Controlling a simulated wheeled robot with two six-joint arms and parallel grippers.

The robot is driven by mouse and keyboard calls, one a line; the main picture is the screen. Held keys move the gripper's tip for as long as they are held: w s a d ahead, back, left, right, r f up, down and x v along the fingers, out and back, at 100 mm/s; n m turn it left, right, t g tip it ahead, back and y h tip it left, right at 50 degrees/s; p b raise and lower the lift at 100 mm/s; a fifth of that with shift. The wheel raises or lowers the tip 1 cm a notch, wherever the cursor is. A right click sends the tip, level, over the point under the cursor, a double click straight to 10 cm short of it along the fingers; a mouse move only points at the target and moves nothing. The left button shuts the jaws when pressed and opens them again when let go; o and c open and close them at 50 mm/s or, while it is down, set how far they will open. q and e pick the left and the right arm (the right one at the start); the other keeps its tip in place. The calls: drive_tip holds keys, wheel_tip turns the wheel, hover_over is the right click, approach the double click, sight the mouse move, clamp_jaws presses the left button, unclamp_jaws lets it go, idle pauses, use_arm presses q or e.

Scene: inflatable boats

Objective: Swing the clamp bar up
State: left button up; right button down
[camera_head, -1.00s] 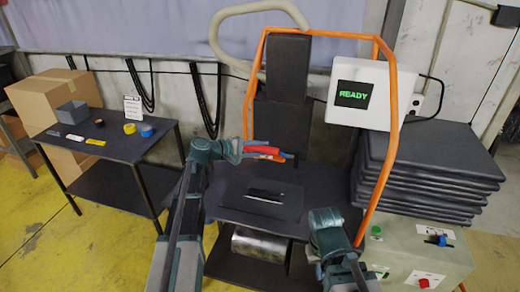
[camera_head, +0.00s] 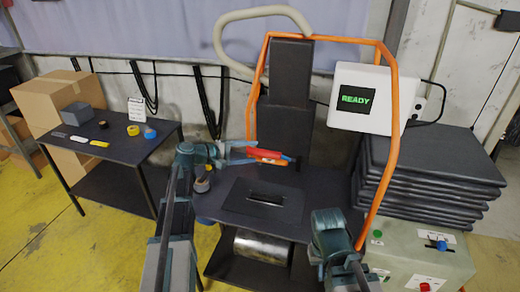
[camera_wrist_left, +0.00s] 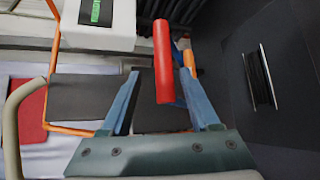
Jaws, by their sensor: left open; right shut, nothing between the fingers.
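The clamp bar appears as a red cylindrical grip (camera_head: 268,154) in front of the black column of the machine. It also shows in the left wrist view (camera_wrist_left: 163,62) as an upright red cylinder with its near end between the finger lines. My left gripper (camera_head: 243,154) is open, just left of the red grip and pointing at it. In the left wrist view my left gripper (camera_wrist_left: 160,92) has one blue finger on each side of the red grip, with gaps visible. My right arm shows at the lower right; its fingers are hidden.
The black machine table (camera_head: 225,203) has a plate with a slot (camera_head: 265,199). An orange frame (camera_head: 392,130) surrounds the machine. A white box (camera_head: 365,95) displays READY. Stacked dark sheets (camera_head: 430,170) stand right; a side table (camera_head: 110,145) with small items stands left.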

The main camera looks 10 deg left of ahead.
use_arm(q)
drive_tip(key=p+v, duration=0.1)
drive_tip(key=v, duration=0.7)
drive_tip(key=shift+p, duration=0.35)
drive_tip(key=s+d+f+m+g+y, duration=0.1)
drive_tip(key=s+d+f+m+g, duration=0.1)
drive_tip(key=s+d+f, duration=0.3)
drive_tip(key=s+d+f+m+g+y+b, duration=0.1)
drive_tip(key=d+f+m+g, duration=0.15)
drive_tip(key=d, duration=0.45)
drive_tip(key=s+d+f+m+g+y, duration=0.1)
drive_tip(key=s+d+f+m+g, duration=0.1)
drive_tip(key=s+d+f+g, duration=0.3)
drive_tip(key=s+d+f+m+y, duration=0.3)
drive_tip(key=s+m+y, duration=0.1)
drive_tip(key=s+y, duration=0.1)
drive_tip(key=s+d+f+m+y+b, duration=0.1)
drive_tip(key=s+d+f+m+y, duration=0.2)
drive_tip(key=s, duration=0.5)
drive_tip(key=shift+s+d+m+y+b, duration=0.2)
drive_tip(key=shift+d+m+y+b, duration=0.1)
drive_tip(key=shift+m+y, duration=0.6)
drive_tip(key=shift+g, duration=0.25)
